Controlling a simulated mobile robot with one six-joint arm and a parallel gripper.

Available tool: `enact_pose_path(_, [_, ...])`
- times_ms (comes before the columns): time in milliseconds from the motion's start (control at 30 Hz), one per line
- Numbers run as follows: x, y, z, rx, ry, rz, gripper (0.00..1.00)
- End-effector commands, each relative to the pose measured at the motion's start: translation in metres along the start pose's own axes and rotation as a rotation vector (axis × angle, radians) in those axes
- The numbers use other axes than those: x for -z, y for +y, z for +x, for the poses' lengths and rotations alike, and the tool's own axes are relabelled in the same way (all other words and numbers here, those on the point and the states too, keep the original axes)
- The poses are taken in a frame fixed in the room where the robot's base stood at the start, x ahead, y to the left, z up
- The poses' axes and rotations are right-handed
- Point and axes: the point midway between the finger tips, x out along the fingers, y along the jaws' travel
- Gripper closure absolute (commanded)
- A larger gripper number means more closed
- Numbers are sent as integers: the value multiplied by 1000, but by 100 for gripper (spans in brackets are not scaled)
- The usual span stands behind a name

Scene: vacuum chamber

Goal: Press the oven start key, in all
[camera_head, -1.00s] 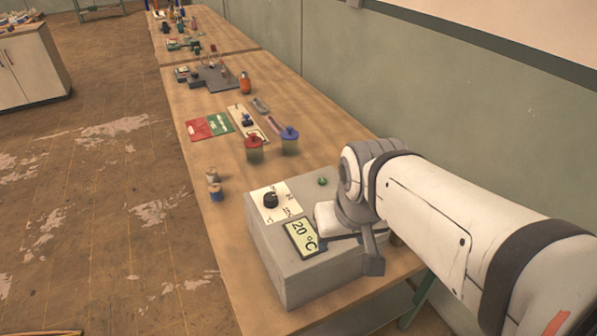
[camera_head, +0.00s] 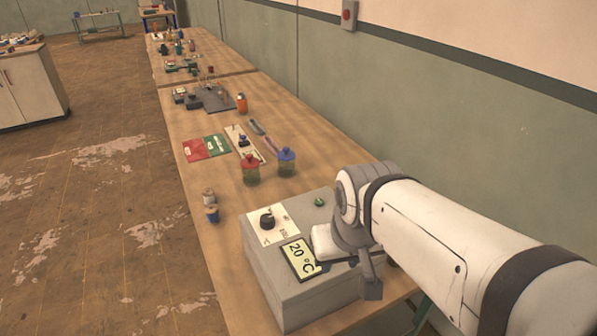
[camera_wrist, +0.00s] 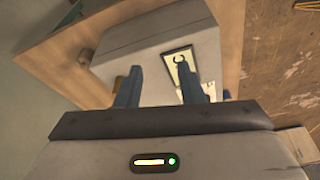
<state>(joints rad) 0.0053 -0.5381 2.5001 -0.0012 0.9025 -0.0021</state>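The oven (camera_head: 311,302) is a grey box on the near end of the long table. Its top carries a display (camera_head: 301,259) reading 20 °C, a black knob (camera_head: 267,222) on a white dial plate, and a small round green key (camera_head: 319,201) towards the back. My gripper (camera_wrist: 160,82) is open and empty, its two fingers apart above the oven top. The display also shows beside the right finger in the wrist view (camera_wrist: 181,66). In the head view my wrist covers part of the oven's right side. I cannot make out the green key in the wrist view.
Behind the oven stand a red-lidded jar (camera_head: 250,169) and a blue-lidded jar (camera_head: 286,162). Two small spools (camera_head: 210,205) stand at the table's left edge. Red and green cards (camera_head: 205,147) lie farther back. The wall with a red button box (camera_head: 349,14) runs along the right.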

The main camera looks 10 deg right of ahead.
Motion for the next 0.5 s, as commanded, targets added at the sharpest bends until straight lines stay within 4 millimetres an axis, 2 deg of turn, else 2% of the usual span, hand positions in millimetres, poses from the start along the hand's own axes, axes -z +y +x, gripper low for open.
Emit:
enact_pose_path(67, [0,0,0,0,0,0,72])
enact_pose_path(400, [0,0,0,0,0,0,100])
enact_pose_path(500, [0,0,0,0,0,0,100])
